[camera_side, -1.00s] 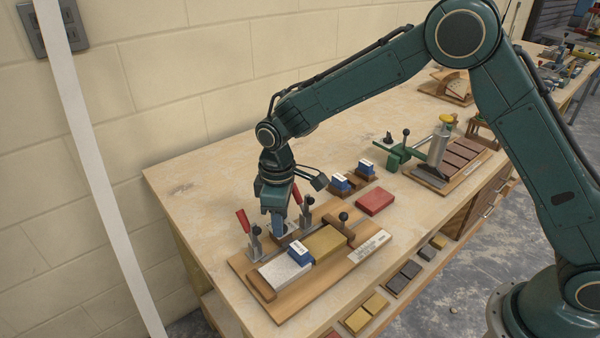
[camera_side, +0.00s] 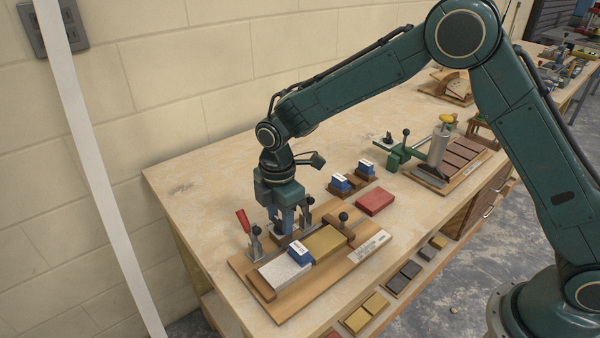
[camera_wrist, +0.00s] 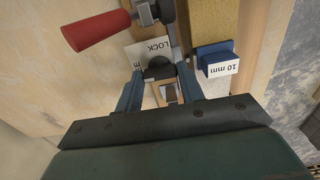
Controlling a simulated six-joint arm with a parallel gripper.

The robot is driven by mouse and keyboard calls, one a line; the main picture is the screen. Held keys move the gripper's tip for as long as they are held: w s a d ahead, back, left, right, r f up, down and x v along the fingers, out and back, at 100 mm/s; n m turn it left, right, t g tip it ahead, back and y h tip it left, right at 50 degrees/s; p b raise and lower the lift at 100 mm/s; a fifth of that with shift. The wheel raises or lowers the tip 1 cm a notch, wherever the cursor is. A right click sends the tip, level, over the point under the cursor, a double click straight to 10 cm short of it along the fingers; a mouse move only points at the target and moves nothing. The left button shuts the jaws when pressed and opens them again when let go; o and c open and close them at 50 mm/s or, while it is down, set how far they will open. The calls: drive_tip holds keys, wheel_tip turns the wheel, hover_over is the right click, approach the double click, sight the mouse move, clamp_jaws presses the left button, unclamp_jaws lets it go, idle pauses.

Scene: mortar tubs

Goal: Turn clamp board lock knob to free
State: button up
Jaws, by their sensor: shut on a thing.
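The wooden clamp board (camera_side: 345,270) lies on the bench in the side view. My gripper (camera_side: 284,228) points down at its back edge, between the toggle clamps. In the wrist view, the blue fingers of my gripper (camera_wrist: 163,88) are shut on a dark lock knob (camera_wrist: 158,68), partly hidden between them. The fingers mostly hide the knob in the side view. One red clamp handle (camera_side: 243,220) stands to the left; a red handle (camera_wrist: 97,30) also shows in the wrist view.
On the board lie a pale grey block (camera_side: 284,271), a blue 10 mm block (camera_side: 300,254) and a yellow block (camera_side: 326,241). A red block (camera_side: 375,202) and blue-topped pieces (camera_side: 341,182) are behind right. Bench at left is clear.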

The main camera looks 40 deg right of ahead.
sight(280, 221)
idle(0.3)
drive_tip(key=o, duration=1)
drive_tip(key=shift+r, duration=0.15)
wheel_tip(280, 221, up, 14)
drive_tip(key=shift+f, duration=0.2)
idle(0.4)
